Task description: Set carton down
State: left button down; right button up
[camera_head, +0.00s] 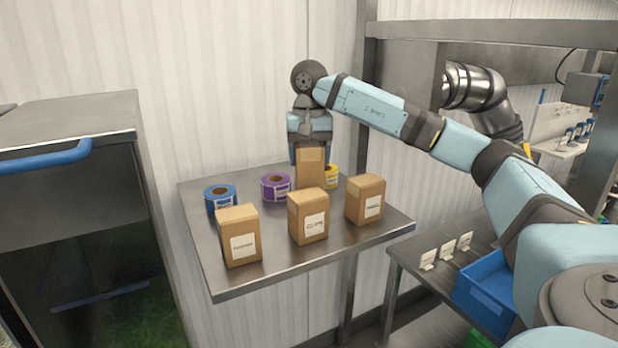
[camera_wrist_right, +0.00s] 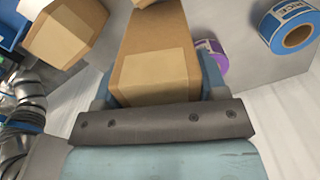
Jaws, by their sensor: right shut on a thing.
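My right gripper (camera_head: 310,152) is shut on a brown carton (camera_head: 311,170) at the back of the metal shelf (camera_head: 235,281). In the right wrist view the held carton (camera_wrist_right: 155,75) sits between the fingers, with a paler patch on its near face. Its lower part is hidden in the head view behind the middle front carton, so I cannot tell whether it touches the shelf. Three labelled cartons stand upright in front: the left one (camera_head: 240,238), the middle one (camera_head: 309,217) and the right one (camera_head: 365,200). My left gripper is not in view.
A blue tape roll (camera_head: 221,198), a purple roll (camera_head: 277,187) and a yellow roll (camera_head: 333,176) lie along the back, close to the held carton. A blue bin (camera_head: 488,290) and small cards stand on a lower table at right. A steel cabinet (camera_head: 70,125) stands left.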

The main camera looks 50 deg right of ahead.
aim_at(309, 176)
jog(key=shift+f+p, duration=0.3)
jog(key=shift+f, duration=2.15)
jog(key=shift+f, duration=0.1)
jog(key=o, duration=1.1)
